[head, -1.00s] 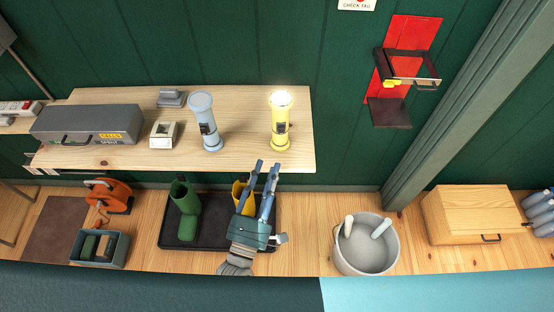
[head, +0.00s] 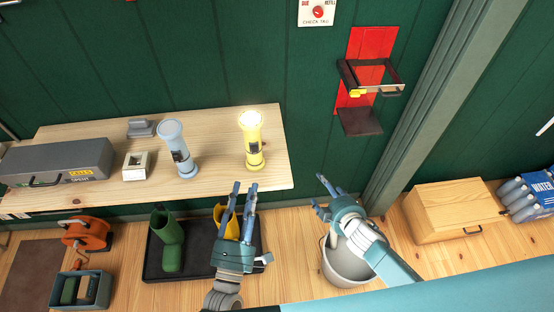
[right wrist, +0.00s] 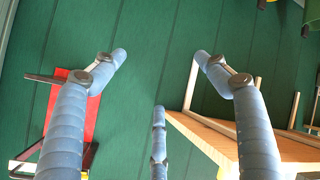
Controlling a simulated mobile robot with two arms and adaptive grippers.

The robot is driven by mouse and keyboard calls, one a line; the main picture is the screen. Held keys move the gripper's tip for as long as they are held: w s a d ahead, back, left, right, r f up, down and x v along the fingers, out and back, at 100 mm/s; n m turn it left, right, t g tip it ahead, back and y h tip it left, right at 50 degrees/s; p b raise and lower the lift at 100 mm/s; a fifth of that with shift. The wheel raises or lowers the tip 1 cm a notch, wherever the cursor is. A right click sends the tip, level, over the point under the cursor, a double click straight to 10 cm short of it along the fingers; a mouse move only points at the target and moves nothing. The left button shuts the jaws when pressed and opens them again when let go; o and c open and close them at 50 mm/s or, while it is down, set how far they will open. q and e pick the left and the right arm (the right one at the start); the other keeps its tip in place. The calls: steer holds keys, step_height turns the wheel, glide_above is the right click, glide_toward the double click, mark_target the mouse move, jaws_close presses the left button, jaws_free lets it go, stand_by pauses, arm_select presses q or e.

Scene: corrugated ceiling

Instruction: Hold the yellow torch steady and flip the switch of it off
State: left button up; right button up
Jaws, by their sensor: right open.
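The yellow torch (head: 254,140) stands upright near the right end of the wooden shelf, its top glowing. A small dark switch patch shows on its side. My left gripper (head: 240,187) is open and empty, below and in front of the torch, apart from it. My right gripper (head: 320,187) is open to the right of the shelf, over the grey bucket. In the right wrist view, my right gripper (right wrist: 160,60) has its fingers spread with nothing between them. A yellow sliver at the lower edge there is too small to identify.
A pale blue torch (head: 178,150) stands left of the yellow one. A white box (head: 137,166) and grey case (head: 58,162) are further left. The bucket (head: 345,270) is on the floor. A red wall panel with a bracket (head: 370,70) hangs at right.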

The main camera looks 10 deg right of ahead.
steer(key=w+a+r+n+t+y, duration=0.1)
steer(key=w+a+r+t, duration=0.15)
steer(key=r, duration=0.45)
steer(key=w+a+r+n+t+y, duration=0.1)
steer(key=w+a+r+n, duration=0.15)
steer(key=r, duration=0.55)
steer(key=m+t+y, duration=0.1)
steer(key=m+y, duration=0.3)
steer(key=m, duration=0.5)
glide_toward(260, 140)
steer(key=x, duration=0.2)
steer(key=shift+n, duration=0.25)
steer(key=x, duration=1)
steer(key=shift+w+a+r, duration=0.1)
steer(key=shift+w+r, duration=0.05)
